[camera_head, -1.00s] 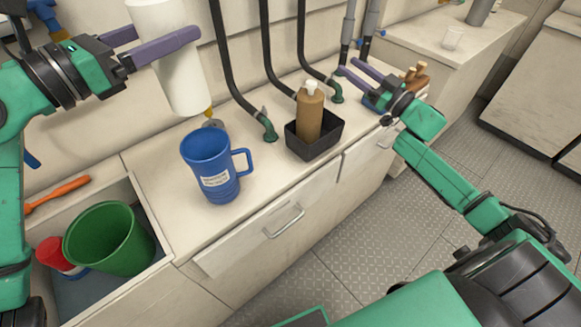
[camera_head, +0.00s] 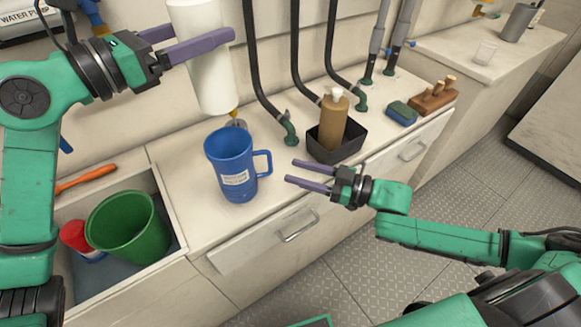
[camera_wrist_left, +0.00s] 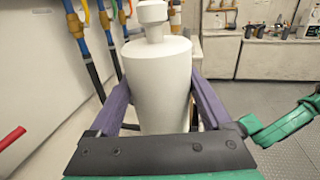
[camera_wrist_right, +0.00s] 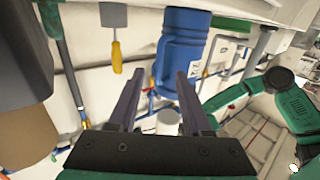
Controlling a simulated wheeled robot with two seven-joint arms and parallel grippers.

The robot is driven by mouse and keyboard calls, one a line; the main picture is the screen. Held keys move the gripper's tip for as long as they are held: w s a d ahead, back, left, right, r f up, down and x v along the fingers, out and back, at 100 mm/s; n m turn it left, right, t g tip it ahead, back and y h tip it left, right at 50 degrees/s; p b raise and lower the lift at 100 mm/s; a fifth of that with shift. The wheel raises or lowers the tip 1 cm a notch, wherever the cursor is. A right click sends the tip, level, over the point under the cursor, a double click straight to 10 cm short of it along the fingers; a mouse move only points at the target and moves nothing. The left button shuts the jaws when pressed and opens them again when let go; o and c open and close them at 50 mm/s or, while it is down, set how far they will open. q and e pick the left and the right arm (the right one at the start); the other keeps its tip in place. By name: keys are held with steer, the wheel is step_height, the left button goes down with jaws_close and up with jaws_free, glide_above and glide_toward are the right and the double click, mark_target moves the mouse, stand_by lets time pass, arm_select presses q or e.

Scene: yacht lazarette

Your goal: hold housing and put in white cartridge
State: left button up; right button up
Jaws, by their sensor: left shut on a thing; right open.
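The white cartridge (camera_head: 205,80) is a tall cylinder held upright in my left gripper (camera_head: 203,38), above the back of the counter. In the left wrist view the cartridge (camera_wrist_left: 160,85) sits between both fingers, with a narrower knob at its far end. The blue housing (camera_head: 231,165), a mug-like jug with a handle and white label, stands upright on the counter. My right gripper (camera_head: 290,171) is open and empty, pointing at the housing's handle side and apart from it. The housing (camera_wrist_right: 183,50) also shows ahead of the open fingers in the right wrist view. Its inside bottom is hidden.
A black bin (camera_head: 345,152) with a brown bottle (camera_head: 333,122) stands right of the housing. A yellow-handled tool (camera_head: 234,113) is behind it. An open compartment at left holds a green bucket (camera_head: 128,225) and a red-lidded container (camera_head: 77,238). A sponge (camera_head: 402,113) lies farther right.

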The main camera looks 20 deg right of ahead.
steer(key=x, duration=0.5)
steer(key=shift+w+a, duration=0.15)
steer(key=shift+a, duration=0.05)
steer(key=shift+c, duration=0.3)
jaws_close()
stand_by(1.4)
